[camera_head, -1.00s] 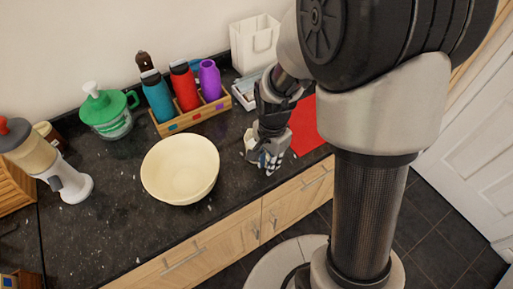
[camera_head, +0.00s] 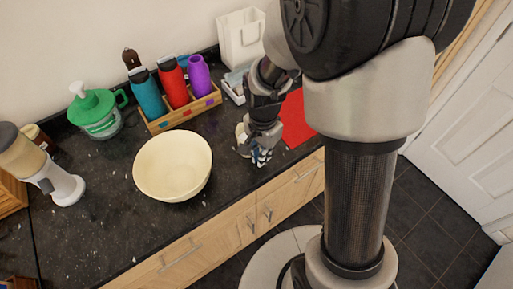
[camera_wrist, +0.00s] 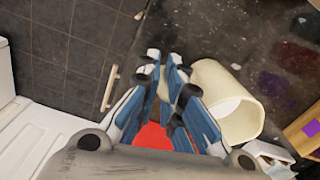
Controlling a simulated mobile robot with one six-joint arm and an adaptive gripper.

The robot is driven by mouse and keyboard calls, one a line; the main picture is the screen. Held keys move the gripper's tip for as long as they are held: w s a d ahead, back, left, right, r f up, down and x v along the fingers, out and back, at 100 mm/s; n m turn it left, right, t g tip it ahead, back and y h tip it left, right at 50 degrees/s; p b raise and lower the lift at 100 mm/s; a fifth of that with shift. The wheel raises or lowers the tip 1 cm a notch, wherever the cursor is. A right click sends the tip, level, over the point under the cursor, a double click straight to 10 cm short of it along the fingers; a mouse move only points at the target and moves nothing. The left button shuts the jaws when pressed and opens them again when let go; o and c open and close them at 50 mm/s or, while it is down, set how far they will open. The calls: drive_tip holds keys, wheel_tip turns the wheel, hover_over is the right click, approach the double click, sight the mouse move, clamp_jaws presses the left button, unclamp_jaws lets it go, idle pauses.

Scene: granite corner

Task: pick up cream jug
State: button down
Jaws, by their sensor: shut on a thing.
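The cream jug (camera_head: 242,138) stands on the dark counter, right of the bowl, partly hidden behind my gripper (camera_head: 260,155). In the wrist view the jug (camera_wrist: 208,78) is a pale cream cylinder, its open rim facing the camera, just right of my fingers. My gripper (camera_wrist: 162,80) points down with its blue-and-white fingers drawn together, shut at the jug's near side. The exact part held is hidden between the fingers. I cannot tell any gap between jug and counter.
A cream bowl (camera_head: 173,166) sits left of the jug. Behind are a wooden box (camera_head: 184,117) with several bottles, a green-topped jar (camera_head: 97,113) and a white bag holder (camera_head: 241,40). A red mat (camera_head: 297,122) lies right of my gripper. The counter's front edge is close.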

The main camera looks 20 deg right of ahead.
drive_tip(key=shift+r, duration=0.25)
wheel_tip(320, 180, up, 19)
drive_tip(key=p, duration=0.6)
drive_tip(key=shift+r, duration=0.2)
idle(0.3)
